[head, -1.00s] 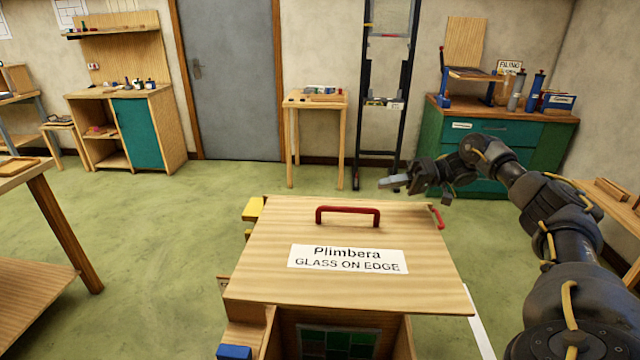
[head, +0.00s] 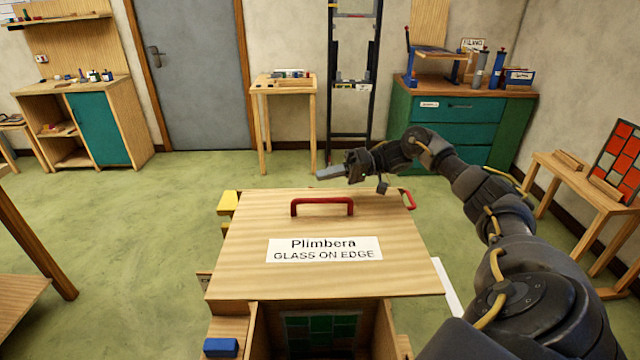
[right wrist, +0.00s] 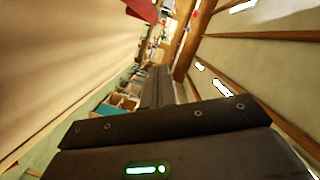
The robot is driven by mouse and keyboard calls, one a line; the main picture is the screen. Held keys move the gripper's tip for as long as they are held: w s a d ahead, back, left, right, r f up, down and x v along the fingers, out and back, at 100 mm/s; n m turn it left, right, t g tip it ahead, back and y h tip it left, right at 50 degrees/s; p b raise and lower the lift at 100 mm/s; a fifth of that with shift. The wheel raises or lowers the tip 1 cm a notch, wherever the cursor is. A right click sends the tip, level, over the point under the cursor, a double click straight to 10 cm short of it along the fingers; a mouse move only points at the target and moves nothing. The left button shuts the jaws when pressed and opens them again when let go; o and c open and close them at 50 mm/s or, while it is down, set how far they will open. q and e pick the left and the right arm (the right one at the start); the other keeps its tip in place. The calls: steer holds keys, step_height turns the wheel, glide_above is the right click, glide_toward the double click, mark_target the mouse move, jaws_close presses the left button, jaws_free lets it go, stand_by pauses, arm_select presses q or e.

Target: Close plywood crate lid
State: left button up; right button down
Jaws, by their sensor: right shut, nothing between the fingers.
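The plywood crate (head: 391,340) stands in front of me with its lid (head: 240,270) over it. The lid bears a red handle (head: 322,201) and a white label (head: 324,249) reading "Plimbera GLASS ON EDGE". Below the lid's near edge there is a gap, and a green glass panel (head: 318,330) shows inside. My right gripper (head: 330,172) is shut and empty, beyond the lid's far edge, pointing left. I see no contact with the lid. The right wrist view shows the dark gripper (right wrist: 158,85) beside a pale plywood surface. My left gripper is out of view.
Yellow blocks (head: 228,203) sit at the crate's left side and a blue block (head: 221,347) at its near left. A red handle (head: 409,199) is at the right. A small table (head: 285,86), a black rack and a green cabinet (head: 460,131) stand behind.

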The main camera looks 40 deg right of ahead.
mark_target(320, 208)
steer(key=shift+p+x, duration=0.35)
steer(key=shift+x, duration=0.85)
steer(key=shift+s+a+f+p, duration=0.4)
steer(key=shift+s, duration=0.25)
steer(key=shift+s+a+f+p, duration=0.3)
steer(key=shift+s+p, duration=0.1)
steer(key=shift+s, duration=0.15)
steer(key=shift+s+a+f, duration=0.2)
steer(key=shift+a+f, duration=0.1)
